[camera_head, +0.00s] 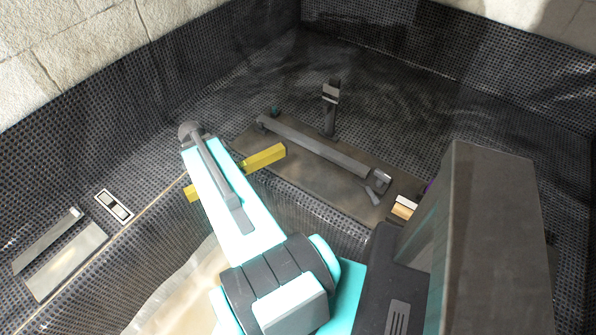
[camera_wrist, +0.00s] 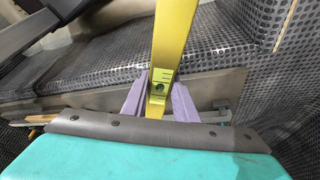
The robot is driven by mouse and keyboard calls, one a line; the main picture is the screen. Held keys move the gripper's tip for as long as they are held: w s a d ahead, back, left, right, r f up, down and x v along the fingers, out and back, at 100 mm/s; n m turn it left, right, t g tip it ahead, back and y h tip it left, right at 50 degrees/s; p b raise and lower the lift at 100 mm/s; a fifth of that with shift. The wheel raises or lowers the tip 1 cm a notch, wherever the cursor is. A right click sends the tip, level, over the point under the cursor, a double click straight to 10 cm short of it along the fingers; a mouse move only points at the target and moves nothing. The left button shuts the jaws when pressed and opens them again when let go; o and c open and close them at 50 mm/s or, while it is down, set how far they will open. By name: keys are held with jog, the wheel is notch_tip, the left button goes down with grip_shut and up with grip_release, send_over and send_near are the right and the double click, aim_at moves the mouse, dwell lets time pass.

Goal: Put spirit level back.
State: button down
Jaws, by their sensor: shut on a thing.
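The yellow spirit level (camera_head: 265,158) shows in the head view on both sides of my arm, which hides its middle. It lies across the near left end of a brown board (camera_head: 345,187) in that view; I cannot tell whether it touches the board. In the wrist view the spirit level (camera_wrist: 175,38) runs up from between the lilac fingers of my gripper (camera_wrist: 159,100), with a vial window near the fingers. My gripper is shut on it. In the head view my arm hides the gripper.
A long grey bar (camera_head: 315,146) lies along the board, with a grey upright tool (camera_head: 330,110) behind it. A small white and tan block (camera_head: 403,207) sits at the board's right end. Flat metal pieces (camera_head: 67,262) and a small framed plate (camera_head: 114,205) lie left.

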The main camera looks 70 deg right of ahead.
jog(key=s+f+m+y, duration=0.1)
jog(key=s+f+m, duration=0.1)
jog(key=s, duration=0.4)
jog(key=s+d+f+m+g+y+p, duration=0.1)
jog(key=s+f+m, duration=0.1)
jog(key=s+m, duration=0.2)
jog(key=s+f+m+y+p, duration=0.1)
jog(key=s+f+m, duration=0.1)
jog(key=s, duration=0.7)
jog(key=shift+d+f+m+g, duration=0.15)
jog(key=shift+f+m+g, duration=0.15)
jog(key=shift+m+g, duration=0.15)
jog(key=shift+d, duration=0.1)
jog(key=d+b, duration=0.3)
jog(key=shift+w+f+b, duration=0.25)
jog(key=shift+f+b, duration=0.05)
jog(key=shift+f, duration=0.05)
jog(key=d+b, duration=0.1)
jog(key=b, duration=0.6)
jog(key=shift+w+d, duration=0.15)
jog(key=shift+d, duration=0.15)
jog(key=b, duration=0.5)
jog(key=shift+d+f+b, duration=0.1)
jog(key=shift+d+b, duration=0.2)
jog(key=shift+b, duration=0.1)
